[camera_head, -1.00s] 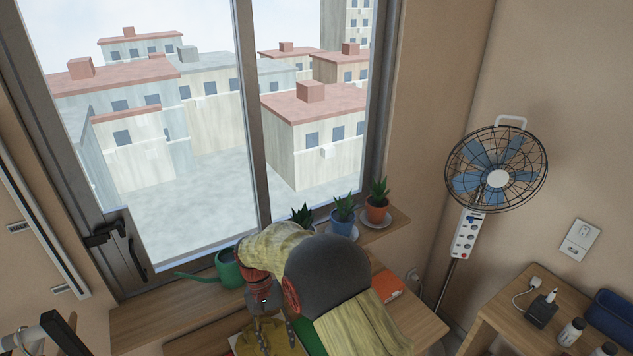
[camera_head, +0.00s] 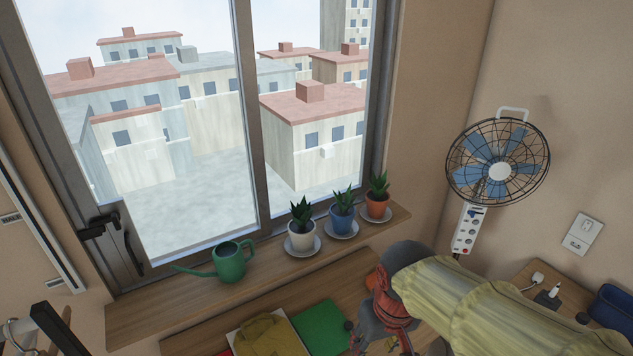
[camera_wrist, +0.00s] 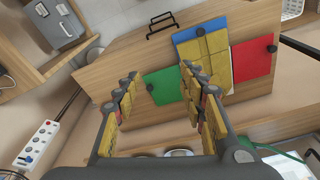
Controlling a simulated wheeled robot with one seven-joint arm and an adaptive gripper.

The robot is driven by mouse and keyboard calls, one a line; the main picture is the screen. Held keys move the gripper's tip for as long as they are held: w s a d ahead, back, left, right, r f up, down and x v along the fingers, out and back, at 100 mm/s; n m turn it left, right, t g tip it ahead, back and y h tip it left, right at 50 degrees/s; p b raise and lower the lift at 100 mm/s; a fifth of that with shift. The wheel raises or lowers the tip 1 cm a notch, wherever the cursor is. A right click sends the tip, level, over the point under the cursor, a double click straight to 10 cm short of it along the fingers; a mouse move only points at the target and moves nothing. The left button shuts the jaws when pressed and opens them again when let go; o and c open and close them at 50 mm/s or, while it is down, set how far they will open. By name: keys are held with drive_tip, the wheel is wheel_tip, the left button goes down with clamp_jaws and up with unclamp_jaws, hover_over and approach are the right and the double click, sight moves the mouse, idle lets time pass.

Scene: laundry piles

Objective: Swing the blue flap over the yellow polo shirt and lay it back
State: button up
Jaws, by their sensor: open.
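The yellow polo shirt (camera_head: 268,338) lies as a neat, narrow bundle on the folding board at the bottom of the head view. It also shows in the wrist view (camera_wrist: 214,48), partly behind a finger. The blue flap (camera_wrist: 184,36) shows in the wrist view as a border along the far end and side of the shirt; I cannot make it out in the head view. The green flap (camera_wrist: 160,88) and red flap (camera_wrist: 252,62) lie flat on either side. My gripper (camera_wrist: 160,82) is open and empty, above the table and apart from the shirt.
A green watering can (camera_head: 230,262) and several potted plants (camera_head: 302,234) stand on the windowsill. A fan (camera_head: 498,172) stands at right. A side table with a power adapter is partly behind my arm.

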drive_tip(key=s+d+r+m+t+b, duration=0.1)
drive_tip(key=s+d+r+m+t, duration=0.1)
drive_tip(key=s+d+r, duration=0.3)
drive_tip(key=shift+s+d+r+m+t+b, duration=0.35)
drive_tip(key=shift+s+d+t, duration=0.5)
drive_tip(key=shift+d, duration=0.5)
